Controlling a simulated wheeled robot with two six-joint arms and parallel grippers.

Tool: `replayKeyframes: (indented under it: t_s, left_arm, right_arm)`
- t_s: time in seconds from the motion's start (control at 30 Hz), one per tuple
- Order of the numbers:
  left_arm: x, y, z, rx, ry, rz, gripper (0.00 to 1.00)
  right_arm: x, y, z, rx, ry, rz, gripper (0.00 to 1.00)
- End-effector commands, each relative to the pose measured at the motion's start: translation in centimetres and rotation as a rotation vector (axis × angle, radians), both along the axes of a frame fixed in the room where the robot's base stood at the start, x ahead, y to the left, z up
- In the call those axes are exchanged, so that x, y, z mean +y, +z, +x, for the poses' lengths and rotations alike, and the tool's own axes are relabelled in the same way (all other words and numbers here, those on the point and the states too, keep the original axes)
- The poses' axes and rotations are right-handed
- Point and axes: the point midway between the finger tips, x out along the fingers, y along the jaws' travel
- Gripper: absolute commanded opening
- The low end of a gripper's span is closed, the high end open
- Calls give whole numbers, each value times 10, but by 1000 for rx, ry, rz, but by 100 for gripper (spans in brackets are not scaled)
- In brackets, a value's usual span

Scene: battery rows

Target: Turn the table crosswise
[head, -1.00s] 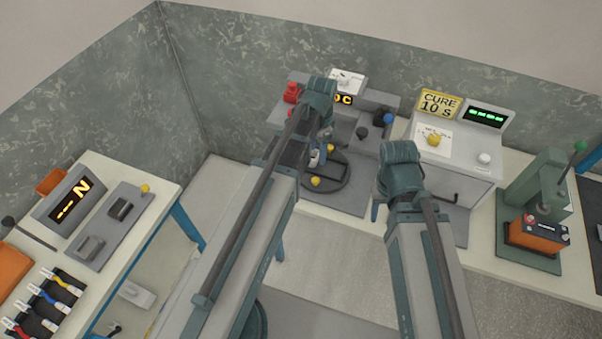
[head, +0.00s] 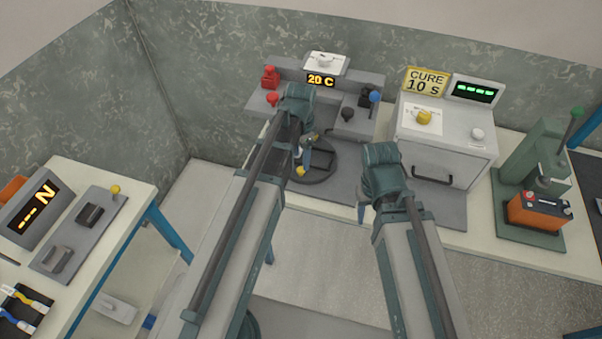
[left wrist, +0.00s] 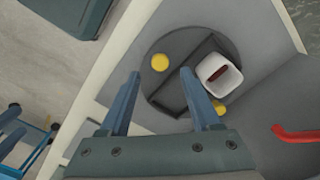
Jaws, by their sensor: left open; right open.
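The round dark turntable (head: 323,165) sits in the grey station at the back, partly hidden by my left arm. In the left wrist view the turntable (left wrist: 185,42) carries a straight dark bar slanting across it. A white open-topped piece (left wrist: 217,75) with dark red inside stands by the bar. My left gripper (head: 304,158) is open over the turntable; its fingertips (left wrist: 161,74) appear either side of the first knob, contact unclear. My right gripper (head: 362,208) is open, apart from the turntable.
The station has red knobs (head: 270,77), a "20 C" display (head: 321,80) and a blue-topped lever (head: 374,97). A cure box (head: 450,145) stands to its right, then a green press (head: 532,165) with an orange battery (head: 538,211). A side bench (head: 85,184) is left.

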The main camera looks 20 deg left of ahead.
Motion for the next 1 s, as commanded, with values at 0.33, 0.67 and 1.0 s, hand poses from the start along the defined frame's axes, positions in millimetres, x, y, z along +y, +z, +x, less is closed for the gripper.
replayKeyframes:
  t_s: [0.33,0.67,1.0]
  left_arm:
    - [0,-47,0,0,0,0,64]
    - [0,-49,0,0,0,0,64]
    - [0,-49,0,0,0,0,10]
  right_arm:
    - [0,-47,0,0,0,0,50]
    - [0,-49,0,0,0,0,50]
    - [0,-49,0,0,0,0,50]
